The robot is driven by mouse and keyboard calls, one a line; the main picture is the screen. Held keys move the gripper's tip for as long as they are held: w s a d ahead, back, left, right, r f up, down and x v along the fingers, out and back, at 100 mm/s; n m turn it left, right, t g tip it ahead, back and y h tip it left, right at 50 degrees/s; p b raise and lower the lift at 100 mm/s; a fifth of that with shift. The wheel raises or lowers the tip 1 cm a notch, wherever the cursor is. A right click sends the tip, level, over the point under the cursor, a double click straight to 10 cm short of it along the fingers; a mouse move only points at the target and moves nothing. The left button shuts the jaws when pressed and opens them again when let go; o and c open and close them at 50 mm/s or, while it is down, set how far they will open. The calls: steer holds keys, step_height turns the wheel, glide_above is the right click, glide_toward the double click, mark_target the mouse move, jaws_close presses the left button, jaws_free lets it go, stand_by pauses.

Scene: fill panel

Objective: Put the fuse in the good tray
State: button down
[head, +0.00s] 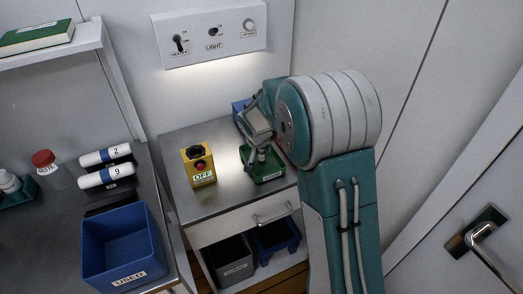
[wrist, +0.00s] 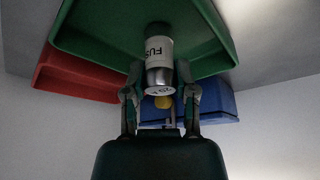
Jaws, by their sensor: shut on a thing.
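My gripper (wrist: 160,92) is shut on the fuse (wrist: 159,52), a white and silver cylinder with "FUS" readable on its side. In the wrist view the fuse is between the two fingers, against the inside of a green tray (wrist: 95,28). In the head view my gripper (head: 260,152) is over or in the green tray (head: 270,176), which has a small white label too small to read. The fuse is not clear there. I cannot tell whether it touches the tray floor. A red tray (wrist: 75,78) and a blue tray (wrist: 222,104) show beyond the green one.
A yellow box with a red button and an "OFF" label (head: 199,167) stands left of the green tray on the metal top. A blue "USED" bin (head: 125,250) and white cylinders (head: 107,175) are on the left bench. The wall panel (head: 210,32) is above.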

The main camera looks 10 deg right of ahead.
steer(key=shift+f, duration=0.15)
steer(key=shift+c, duration=2)
jaws_free()
steer(key=v, duration=1.2)
steer(key=s+d+r+n+y, duration=0.1)
steer(key=s+r, duration=0.3)
steer(key=s, duration=0.4)
steer(key=s+d+r+n, duration=0.1)
steer(key=s+r+n, duration=0.1)
steer(key=s+r, duration=0.35)
steer(key=s+f+n+t+y, duration=0.1)
steer(key=s+n, duration=0.1)
steer(key=s, duration=1.3)
steer(key=shift+f+n+t, duration=0.3)
steer(key=shift+w, duration=0.1)
